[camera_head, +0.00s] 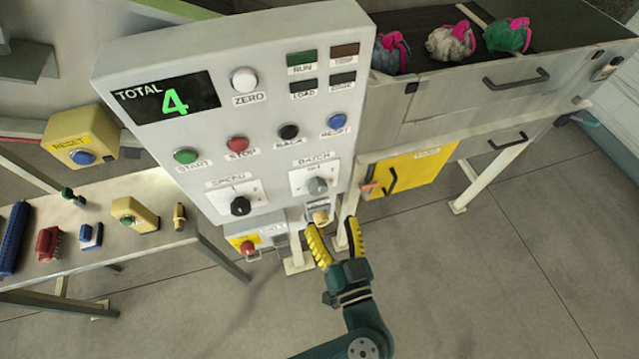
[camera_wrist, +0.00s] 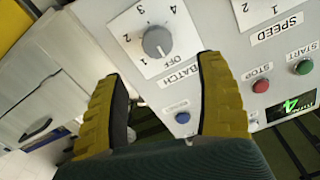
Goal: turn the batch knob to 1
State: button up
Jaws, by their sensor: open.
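The grey batch knob (camera_head: 317,185) sits on a white dial plate at the lower right of the control panel. In the wrist view the knob (camera_wrist: 157,42) appears upside down, with marks OFF and 1 to 4 around it; its pale pointer line seems to face OFF. My gripper (camera_head: 333,226) is open and empty, just below the knob in the head view. In the wrist view its two yellow fingers (camera_wrist: 160,70) are spread wide, with the knob between and beyond their tips. No contact shows.
The black speed knob (camera_head: 240,206) is left of the batch dial. Several buttons, including the blue reset button (camera_head: 337,121), are above. The display (camera_head: 165,98) reads TOTAL 4. A bench (camera_head: 150,248) stands left; a yellow panel (camera_head: 410,174) and drawers are right.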

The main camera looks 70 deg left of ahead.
aim_at(320, 191)
jog(key=a+p, duration=0.1)
jog(key=a, duration=0.9)
jog(key=shift+w+a, duration=0.2)
jog(key=shift+c, duration=0.3)
jog(key=shift+d, duration=0.1)
jog(key=c, duration=1.1)
